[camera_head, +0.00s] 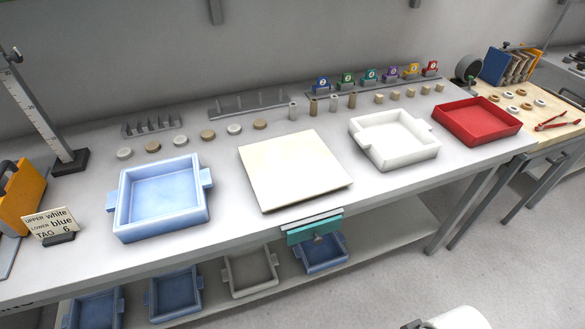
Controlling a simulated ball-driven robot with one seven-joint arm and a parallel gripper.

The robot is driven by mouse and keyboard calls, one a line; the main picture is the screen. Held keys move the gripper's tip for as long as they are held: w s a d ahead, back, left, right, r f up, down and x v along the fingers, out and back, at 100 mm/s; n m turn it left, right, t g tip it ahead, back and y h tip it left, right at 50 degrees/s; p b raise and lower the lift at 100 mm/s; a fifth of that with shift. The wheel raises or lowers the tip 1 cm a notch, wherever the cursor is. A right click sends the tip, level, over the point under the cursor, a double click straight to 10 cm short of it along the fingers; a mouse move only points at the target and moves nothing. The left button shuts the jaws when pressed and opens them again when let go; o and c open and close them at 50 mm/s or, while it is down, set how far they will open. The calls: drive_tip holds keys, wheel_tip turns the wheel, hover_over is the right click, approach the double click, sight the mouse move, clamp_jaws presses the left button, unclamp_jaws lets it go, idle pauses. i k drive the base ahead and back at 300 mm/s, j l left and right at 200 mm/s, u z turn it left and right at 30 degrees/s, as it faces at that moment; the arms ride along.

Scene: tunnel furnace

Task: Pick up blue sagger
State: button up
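A light blue sagger (122,212), a square open tray with side lugs, sits upright on the left part of the table. It looks empty. More blue saggers stand on the lower shelf: one at the left (97,308), one beside it (174,291) and one under the teal clip (322,252). They are partly hidden by the table edge or the clip. A white part at the bottom right edge (458,319) seems to be my arm. My gripper's fingers do not show.
A cream square plate (295,170) lies right of the blue sagger, then a white sagger (395,140) and a red tray (478,120). A sign (50,224) reads "UPPER white, LOWER blue, TAG 6". Small discs and pegs line the back. The floor in front is clear.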

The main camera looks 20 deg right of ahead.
sight(160, 197)
drive_tip(key=z, duration=0.2)
drive_tip(key=j+z, duration=0.7)
drive_tip(key=j, duration=0.25)
drive_tip(key=i, duration=0.05)
